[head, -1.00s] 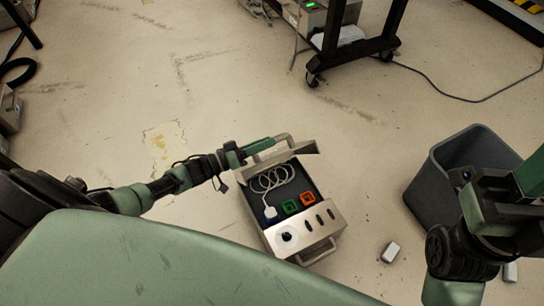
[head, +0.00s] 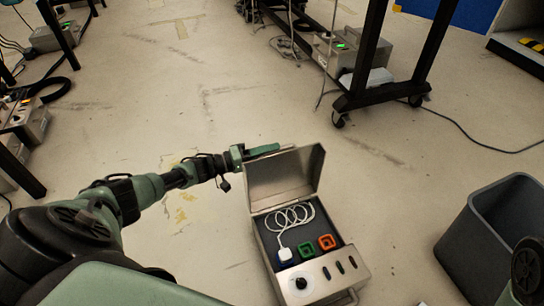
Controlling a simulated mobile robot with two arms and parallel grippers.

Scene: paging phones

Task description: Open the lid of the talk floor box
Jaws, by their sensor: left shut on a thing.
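The talk floor box (head: 318,282) is a metal box on the floor at the lower middle of the head view. Its lid (head: 283,178) stands raised at the far side, showing the dark inside. Inside are a coiled white cord with a white plug (head: 284,254), a green square piece (head: 306,250) and an orange square piece (head: 327,242). My left gripper (head: 258,151) is shut on the lid at its upper left edge. My right gripper is out of view; only part of my right arm shows at the lower right edge.
A grey bin (head: 490,235) stands on the floor to the right of the box. A black wheeled cart (head: 380,97) stands beyond, with a cable on the floor. The floor between box and cart is clear.

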